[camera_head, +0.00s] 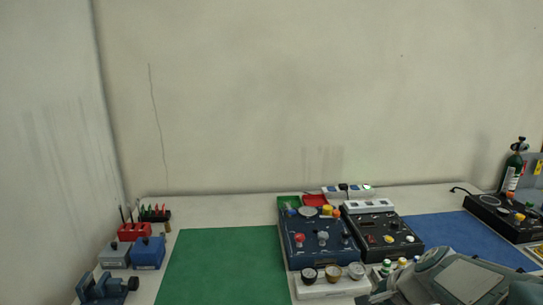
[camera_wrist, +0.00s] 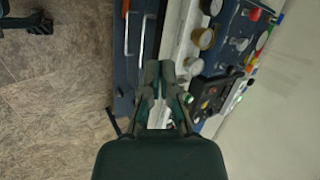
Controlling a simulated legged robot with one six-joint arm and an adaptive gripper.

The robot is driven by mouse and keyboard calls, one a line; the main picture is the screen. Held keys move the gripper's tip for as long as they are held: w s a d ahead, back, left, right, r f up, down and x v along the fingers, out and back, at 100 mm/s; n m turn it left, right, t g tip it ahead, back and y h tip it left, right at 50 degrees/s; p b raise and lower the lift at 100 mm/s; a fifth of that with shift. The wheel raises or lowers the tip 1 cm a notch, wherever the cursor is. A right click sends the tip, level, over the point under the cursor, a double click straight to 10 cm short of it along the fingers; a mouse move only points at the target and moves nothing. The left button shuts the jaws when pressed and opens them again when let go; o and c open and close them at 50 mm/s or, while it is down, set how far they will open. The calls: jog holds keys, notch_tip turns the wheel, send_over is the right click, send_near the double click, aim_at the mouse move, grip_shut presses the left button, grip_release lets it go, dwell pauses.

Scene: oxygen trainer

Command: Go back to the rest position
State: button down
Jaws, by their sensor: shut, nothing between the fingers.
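My gripper (camera_wrist: 160,80) shows in the wrist view with its two fingers together at the tips, shut and empty. It hangs over the table's front edge, with the floor to the left of it and the control panels to the right. In the head view part of my arm fills the lower right corner, and the fingers are not visible there. The blue control panel (camera_head: 318,240) and the black control panel (camera_head: 383,236) stand on the table behind my arm. I cannot tell how high the fingers are above the table.
A green mat (camera_head: 222,265) lies clear on the left, and a blue mat (camera_head: 460,240) on the right. A blue vise (camera_head: 102,288) and boxes stand at the far left. A green cylinder (camera_head: 512,172) stands at the far right. Gauges (camera_head: 333,273) line the front of the blue panel.

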jog(key=s+a+r+n+h, duration=0.2)
jog(key=s+n, duration=0.4)
jog(key=s, duration=0.2)
jog(key=s+a+r+n+h, duration=0.1)
jog(key=s+a+r+n, duration=0.1)
jog(key=s+n, duration=0.5)
jog(key=shift+s+a+r+n+h, duration=0.35)
jog(key=shift+s+a, duration=0.35)
jog(key=shift+s, duration=0.3)
